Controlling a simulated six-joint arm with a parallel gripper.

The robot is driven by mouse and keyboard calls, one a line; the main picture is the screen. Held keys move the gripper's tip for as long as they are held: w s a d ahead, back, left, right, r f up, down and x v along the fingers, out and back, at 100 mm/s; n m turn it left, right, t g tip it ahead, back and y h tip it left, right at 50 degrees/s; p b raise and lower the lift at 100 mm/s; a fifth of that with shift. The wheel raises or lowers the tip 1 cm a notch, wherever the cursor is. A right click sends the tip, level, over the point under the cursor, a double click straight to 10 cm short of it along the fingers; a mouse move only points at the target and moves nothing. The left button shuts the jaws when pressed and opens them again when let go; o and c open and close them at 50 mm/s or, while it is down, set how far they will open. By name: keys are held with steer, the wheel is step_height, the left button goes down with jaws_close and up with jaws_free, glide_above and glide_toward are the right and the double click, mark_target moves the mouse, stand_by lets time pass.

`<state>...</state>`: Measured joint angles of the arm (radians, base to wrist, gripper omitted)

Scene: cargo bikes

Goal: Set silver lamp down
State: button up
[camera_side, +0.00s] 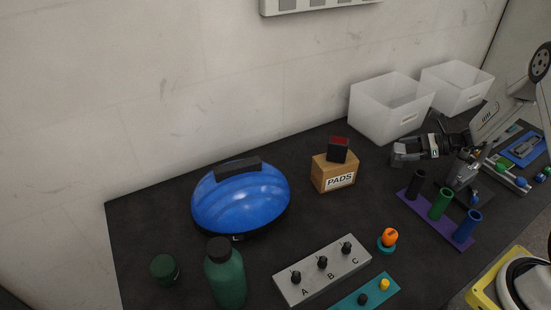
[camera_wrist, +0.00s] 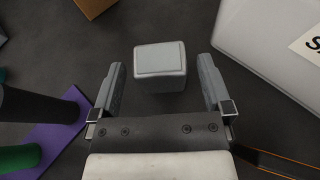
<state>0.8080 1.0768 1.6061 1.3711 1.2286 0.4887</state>
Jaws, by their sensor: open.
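The silver lamp (camera_wrist: 160,66), a small grey block with rounded edges, shows in the wrist view on the dark worktop between my gripper's fingers. My gripper (camera_wrist: 160,76) is open, with a visible gap between each finger and the lamp. In the side view my gripper (camera_side: 402,152) is low over the worktop, in front of the white bins and behind the purple tube rack. There I cannot clearly tell the lamp apart from the grey fingers.
The purple rack (camera_side: 422,211) holds black, green and blue tubes. White bins (camera_side: 385,108) stand behind. A PADS box (camera_side: 338,172) bears a red-and-black block (camera_side: 338,150). A blue dome (camera_side: 240,200), grey A-B-C block (camera_side: 298,288) and green bottle (camera_side: 226,278) stand left.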

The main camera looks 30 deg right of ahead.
step_height(320, 180, up, 7)
stand_by(0.4)
steer(key=shift+a+f, duration=0.1)
stand_by(0.4)
steer(key=s+a+r+n+g+h, duration=0.2)
steer(key=s+a+n+g+h, duration=0.1)
steer(key=s+a+n, duration=0.5)
steer(key=s+a+r+n+g+h, duration=0.2)
steer(key=s+a+n+h, duration=0.4)
steer(key=a+n, duration=0.8)
steer(key=s+n+g, duration=0.1)
steer(key=s+n, duration=0.1)
steer(key=n, duration=0.3)
steer(key=shift+a+r+g, duration=0.15)
steer(key=shift+g, duration=0.25)
